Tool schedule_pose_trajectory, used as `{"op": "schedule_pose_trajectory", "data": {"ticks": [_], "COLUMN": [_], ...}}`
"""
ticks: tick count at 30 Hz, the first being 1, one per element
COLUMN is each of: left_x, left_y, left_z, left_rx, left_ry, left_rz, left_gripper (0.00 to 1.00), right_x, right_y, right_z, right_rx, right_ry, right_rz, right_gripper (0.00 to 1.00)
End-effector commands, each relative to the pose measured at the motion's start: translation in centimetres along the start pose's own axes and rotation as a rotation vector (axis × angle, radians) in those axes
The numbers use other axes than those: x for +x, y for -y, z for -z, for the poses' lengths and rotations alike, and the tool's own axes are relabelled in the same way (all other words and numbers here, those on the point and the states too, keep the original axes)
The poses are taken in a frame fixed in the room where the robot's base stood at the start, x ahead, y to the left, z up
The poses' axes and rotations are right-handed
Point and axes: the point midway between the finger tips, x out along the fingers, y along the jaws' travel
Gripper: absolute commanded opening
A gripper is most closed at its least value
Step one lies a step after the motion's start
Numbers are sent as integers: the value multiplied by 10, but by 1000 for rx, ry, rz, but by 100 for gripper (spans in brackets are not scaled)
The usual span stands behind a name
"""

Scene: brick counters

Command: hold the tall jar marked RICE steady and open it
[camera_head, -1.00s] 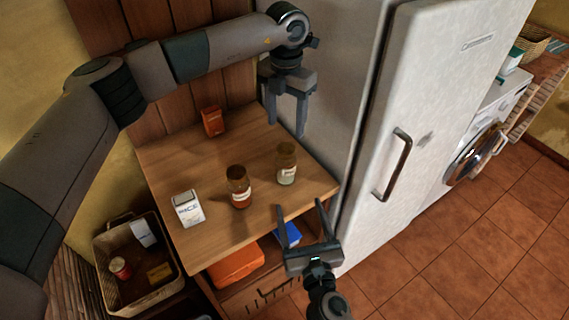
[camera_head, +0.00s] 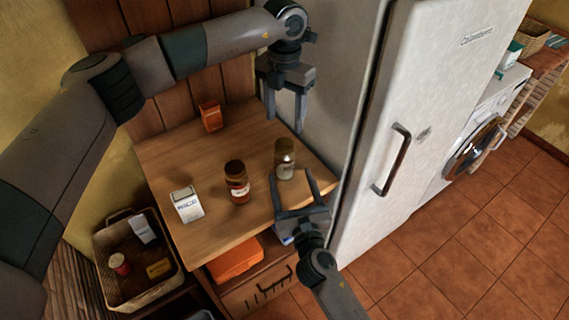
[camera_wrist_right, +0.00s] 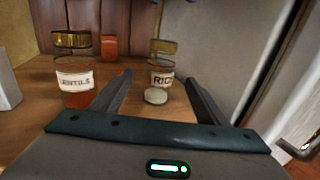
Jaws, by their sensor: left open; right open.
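The RICE jar (camera_head: 284,160) stands upright on the wooden counter near its right edge, with a brownish lid and pale contents. Its label "RIC" is partly readable in the right wrist view (camera_wrist_right: 161,79), where the jar stands ahead of the fingers. My right gripper (camera_head: 293,178) is open and empty at the counter's front right, just short of the jar. Its fingers also show in the right wrist view (camera_wrist_right: 158,76). My left gripper (camera_head: 285,125) is open, pointing down behind and above the jar, apart from it.
A LENTILS jar (camera_head: 237,182) stands left of the RICE jar. A white carton (camera_head: 187,204) and an orange box (camera_head: 211,117) are on the counter (camera_head: 210,235). The fridge (camera_head: 385,110) rises close on the right. A basket (camera_head: 156,292) is below left.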

Motion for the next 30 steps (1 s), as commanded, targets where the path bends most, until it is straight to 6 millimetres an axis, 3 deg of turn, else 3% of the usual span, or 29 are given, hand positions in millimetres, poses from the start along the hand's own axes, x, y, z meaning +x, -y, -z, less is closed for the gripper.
{"op": "schedule_pose_trajectory", "data": {"ticks": [9,15,21,30], "left_x": [0,0,0,0], "left_y": [0,0,0,0], "left_z": [0,0,0,0], "left_rx": [0,0,0,0], "left_ry": [0,0,0,0], "left_rz": [0,0,0,0], "left_gripper": [55,55,55,55], "right_x": [53,78,90,91], "right_y": [0,0,0,0], "right_z": [-1,-1,0,0], "right_rx": [0,0,0,0], "right_ry": [1,1,0,1], "right_rz": [1,1,1,0], "right_gripper": [68,68,68,68]}}
